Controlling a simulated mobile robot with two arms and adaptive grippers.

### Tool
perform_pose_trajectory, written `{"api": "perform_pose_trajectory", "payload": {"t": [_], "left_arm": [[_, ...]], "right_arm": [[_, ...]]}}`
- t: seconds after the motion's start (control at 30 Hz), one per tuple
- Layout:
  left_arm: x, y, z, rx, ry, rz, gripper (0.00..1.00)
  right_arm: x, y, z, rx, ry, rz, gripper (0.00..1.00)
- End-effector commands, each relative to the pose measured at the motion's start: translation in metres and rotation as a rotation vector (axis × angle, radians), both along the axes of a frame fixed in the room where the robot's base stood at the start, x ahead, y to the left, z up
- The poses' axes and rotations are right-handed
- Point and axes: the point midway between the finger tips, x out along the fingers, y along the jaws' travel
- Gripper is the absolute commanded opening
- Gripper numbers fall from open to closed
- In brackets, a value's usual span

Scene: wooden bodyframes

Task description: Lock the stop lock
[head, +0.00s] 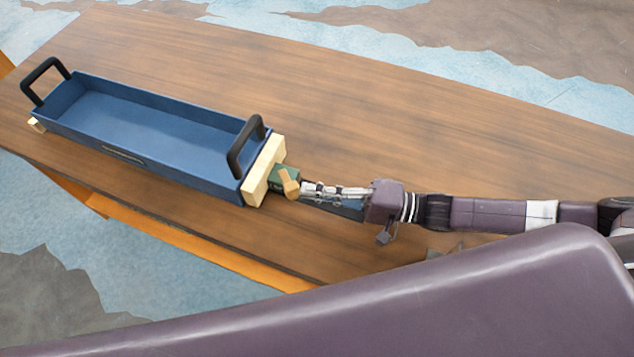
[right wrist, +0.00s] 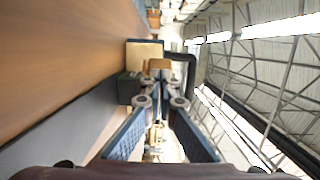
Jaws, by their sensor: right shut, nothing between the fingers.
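The stop lock shows at the right end of the blue tray. It has a dark green block (head: 276,177) and a tan wooden lever (head: 289,184), set against a pale wooden end block (head: 262,172). My right gripper (head: 304,189) comes in from the right and is shut with nothing held, its tips right by the lever. In the right wrist view the fingertips (right wrist: 161,80) point at the lever (right wrist: 159,64), with the green block (right wrist: 127,88) to their left. I cannot tell whether the tips touch the lever. My left gripper is not in view.
The long blue tray (head: 150,148) with black handles at both ends (head: 246,150) rests on a brown wooden table (head: 340,110). The table is clear behind the tray. Its front edge lies close to the tray and lock.

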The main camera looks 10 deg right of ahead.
Motion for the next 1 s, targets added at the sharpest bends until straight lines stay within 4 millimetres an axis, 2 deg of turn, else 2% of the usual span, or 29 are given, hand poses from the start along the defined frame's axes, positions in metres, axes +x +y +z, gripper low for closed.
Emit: {"api": "perform_pose_trajectory", "payload": {"t": [0.2,0.33,0.7,0.83,1.0], "left_arm": [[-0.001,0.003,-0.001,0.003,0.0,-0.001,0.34],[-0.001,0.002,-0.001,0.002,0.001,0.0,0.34],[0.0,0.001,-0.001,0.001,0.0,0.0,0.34],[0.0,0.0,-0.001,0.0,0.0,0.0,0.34],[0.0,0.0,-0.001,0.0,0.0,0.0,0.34]], "right_arm": [[0.0,-0.001,-0.001,-0.001,0.0,0.0,0.0],[-0.005,-0.011,-0.002,-0.002,0.002,-0.001,0.0],[-0.035,-0.08,-0.002,-0.003,0.003,-0.001,0.0],[-0.043,-0.098,-0.001,-0.001,0.002,0.0,0.0],[-0.048,-0.109,-0.001,0.0,0.0,0.0,0.0]]}}
